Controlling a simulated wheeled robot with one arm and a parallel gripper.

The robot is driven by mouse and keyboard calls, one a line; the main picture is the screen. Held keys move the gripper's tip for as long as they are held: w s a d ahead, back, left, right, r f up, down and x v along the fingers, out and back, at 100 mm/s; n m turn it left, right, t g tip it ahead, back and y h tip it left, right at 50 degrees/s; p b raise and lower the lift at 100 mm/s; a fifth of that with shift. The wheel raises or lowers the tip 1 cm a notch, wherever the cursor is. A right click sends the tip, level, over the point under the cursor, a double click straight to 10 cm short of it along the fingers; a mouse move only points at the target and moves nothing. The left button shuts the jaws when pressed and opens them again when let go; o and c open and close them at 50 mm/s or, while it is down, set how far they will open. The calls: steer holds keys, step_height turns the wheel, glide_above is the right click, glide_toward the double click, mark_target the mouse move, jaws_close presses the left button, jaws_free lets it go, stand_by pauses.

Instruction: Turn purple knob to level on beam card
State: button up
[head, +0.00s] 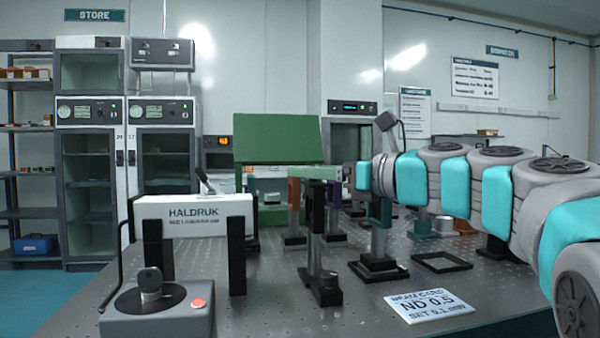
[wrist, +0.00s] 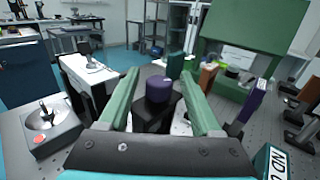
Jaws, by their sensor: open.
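The purple knob (wrist: 159,89) sits upright on a dark mount in the wrist view. My gripper (wrist: 160,75) is open, with one green finger on each side of the knob. A gap shows on both sides, and no clear contact is visible. In the head view my gripper (head: 305,173) is level over a black post (head: 316,245), and its finger hides the knob. The white beam card (head: 430,304) lies on the table at front right and reads "ND 0.5" and "SET 0.1", with a small unit after it. Any scale on the knob is too small to read.
A white HALDRUK laser box (head: 193,220) stands on black supports at left, behind a grey control box (head: 157,312) with a red button. Other posts and a green panel (head: 276,139) stand behind. A flat black frame (head: 441,262) lies right of the post.

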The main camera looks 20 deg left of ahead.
steer(key=shift+x, duration=1.4)
steer(key=shift+c, duration=0.3)
jaws_close()
